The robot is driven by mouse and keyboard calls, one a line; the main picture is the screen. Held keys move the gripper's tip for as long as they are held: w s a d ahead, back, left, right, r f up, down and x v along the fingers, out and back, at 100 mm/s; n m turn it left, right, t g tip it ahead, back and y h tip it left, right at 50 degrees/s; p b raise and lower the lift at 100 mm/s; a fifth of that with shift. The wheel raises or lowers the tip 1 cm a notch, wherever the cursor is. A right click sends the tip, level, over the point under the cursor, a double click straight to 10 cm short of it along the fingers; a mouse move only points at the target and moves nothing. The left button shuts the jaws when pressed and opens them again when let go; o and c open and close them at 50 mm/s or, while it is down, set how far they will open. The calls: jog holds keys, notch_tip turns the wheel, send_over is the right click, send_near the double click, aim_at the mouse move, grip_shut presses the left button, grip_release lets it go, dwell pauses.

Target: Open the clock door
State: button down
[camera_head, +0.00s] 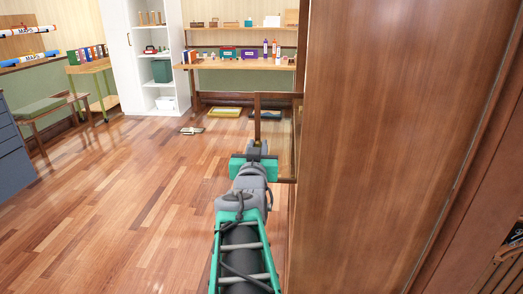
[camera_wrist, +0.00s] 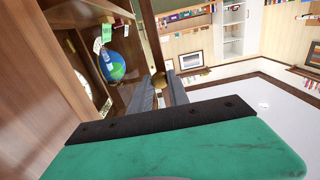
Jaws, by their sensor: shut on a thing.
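The clock is a tall brown wooden case (camera_head: 385,150) filling the right of the head view. Its door (camera_head: 278,95) stands out to the left of the case, at least partly open, seen nearly edge-on. In the wrist view the door's frame (camera_wrist: 148,25) runs upward from my fingers, and a round brass knob (camera_wrist: 158,80) shows at the fingertips. My gripper (camera_head: 257,146) is at the door's outer edge, shut on the knob; its fingers (camera_wrist: 164,92) also show in the wrist view. The exact finger contact is partly hidden.
In the wrist view a globe (camera_wrist: 112,65) and hanging tags (camera_wrist: 106,30) show beside the door frame. A wooden desk (camera_head: 235,66) and white shelf unit (camera_head: 150,60) stand at the back. The floor (camera_head: 130,200) to the left is mostly clear.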

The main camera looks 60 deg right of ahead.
jog(key=shift+s+r, duration=0.1)
jog(key=shift+r, duration=0.05)
jog(key=c, duration=1.5)
grip_release()
jog(key=shift+o, duration=1.2)
jog(key=shift+a, duration=0.1)
